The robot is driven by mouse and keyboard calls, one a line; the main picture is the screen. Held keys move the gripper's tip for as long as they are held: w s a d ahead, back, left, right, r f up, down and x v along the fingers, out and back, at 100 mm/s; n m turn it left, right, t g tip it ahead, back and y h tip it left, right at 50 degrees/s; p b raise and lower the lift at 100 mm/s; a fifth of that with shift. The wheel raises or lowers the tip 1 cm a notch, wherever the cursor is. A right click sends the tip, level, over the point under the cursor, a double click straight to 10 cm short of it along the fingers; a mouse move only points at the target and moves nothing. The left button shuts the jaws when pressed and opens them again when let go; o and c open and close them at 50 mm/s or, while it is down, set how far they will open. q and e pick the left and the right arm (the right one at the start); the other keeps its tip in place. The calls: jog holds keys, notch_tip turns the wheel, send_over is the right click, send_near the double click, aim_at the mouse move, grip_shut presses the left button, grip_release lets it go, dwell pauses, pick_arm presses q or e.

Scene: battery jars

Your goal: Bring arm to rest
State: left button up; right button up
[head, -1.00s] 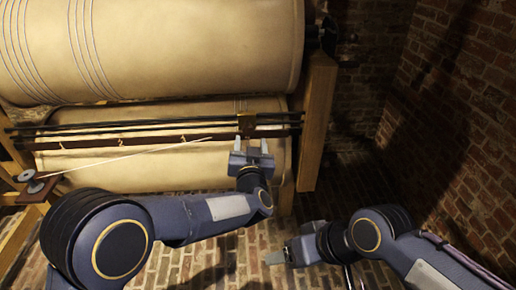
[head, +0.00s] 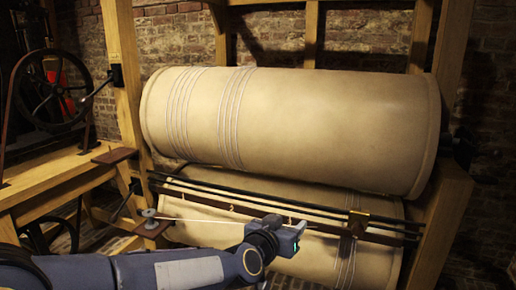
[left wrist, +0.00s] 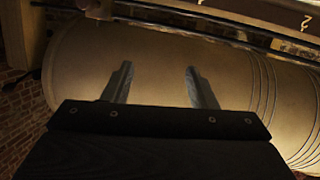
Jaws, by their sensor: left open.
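My left gripper (head: 292,228) is in front of the lower cream roller (head: 378,262) in the head view, a little below the dark rails. In the left wrist view its two fingers (left wrist: 160,88) stand wide apart with nothing between them, and the roller's surface (left wrist: 150,60) lies beyond them. I cannot tell how far the fingertips are from the roller. My left arm (head: 190,270) comes in from the lower left. My right gripper is out of view.
A large cream roller (head: 290,125) hangs above in a wooden frame (head: 452,130). Dark rails (head: 240,197) with a brass slider (head: 358,222) run across the front. A pale cord runs from a small spool (head: 150,218) on the left. A spoked wheel (head: 52,90) stands far left.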

pick_arm(q)
jog(key=s+a+f+n+g+y, duration=0.1)
jog(key=s+a+n+g, duration=0.1)
jog(key=s+a, duration=0.65)
jog(key=s+a+f+n+g+y, duration=0.1)
jog(key=s+a, duration=0.4)
jog(key=a, duration=0.6)
jog(key=s+a+f+n+g+y, duration=0.1)
jog(key=s+a+f, duration=0.2)
jog(key=s, duration=0.3)
jog(key=s+a+f+n+g+y, duration=0.1)
jog(key=s+a+f+n+g, duration=0.15)
jog(key=s, duration=0.35)
jog(key=s+a+f+g, duration=0.1)
jog(key=s+a+f, duration=0.2)
jog(key=s, duration=0.2)
notch_tip(320, 180, up, 18)
jog(key=p, duration=1.8)
jog(key=shift+s, duration=0.45)
jog(key=shift+f, duration=0.1)
